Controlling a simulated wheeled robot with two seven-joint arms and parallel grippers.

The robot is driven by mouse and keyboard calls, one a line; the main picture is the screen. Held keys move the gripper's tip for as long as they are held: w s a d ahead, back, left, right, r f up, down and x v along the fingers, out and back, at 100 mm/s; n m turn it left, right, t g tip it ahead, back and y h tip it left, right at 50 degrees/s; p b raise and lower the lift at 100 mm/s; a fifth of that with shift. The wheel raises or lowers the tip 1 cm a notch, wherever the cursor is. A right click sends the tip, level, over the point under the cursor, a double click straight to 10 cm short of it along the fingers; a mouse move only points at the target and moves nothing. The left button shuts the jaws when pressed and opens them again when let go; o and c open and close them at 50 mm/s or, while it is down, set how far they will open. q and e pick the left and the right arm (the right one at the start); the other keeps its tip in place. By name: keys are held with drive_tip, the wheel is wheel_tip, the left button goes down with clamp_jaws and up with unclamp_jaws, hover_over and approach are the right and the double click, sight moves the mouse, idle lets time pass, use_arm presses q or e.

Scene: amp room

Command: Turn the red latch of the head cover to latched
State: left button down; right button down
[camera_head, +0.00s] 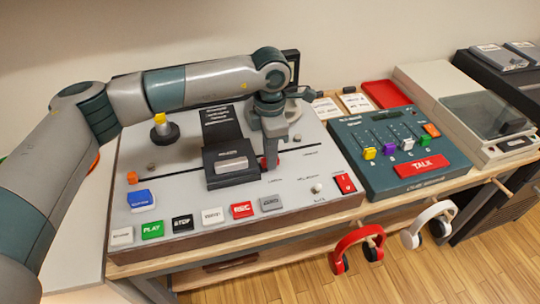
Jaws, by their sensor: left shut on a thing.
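The tape machine (190,215) has a grey-white top. The head cover (222,180) is a black block with a grey plate, near the middle of the top. A small bit of the red latch (264,162) shows at the right side of the cover, mostly hidden behind my gripper. My left gripper (271,162) reaches down from above beside the cover and is shut on the red latch. The latch's angle is hidden. My right gripper is out of view.
A row of coloured buttons, including green PLAY (152,230) and red REC (242,210), lines the front. A teal mixer (365,150) stands to the right, with a turntable (490,110) beyond. Red headphones (357,245) and white headphones (425,225) hang at the front edge.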

use_arm(q)
drive_tip(key=shift+r, duration=0.1)
drive_tip(key=c, duration=1.7)
unclamp_jaws()
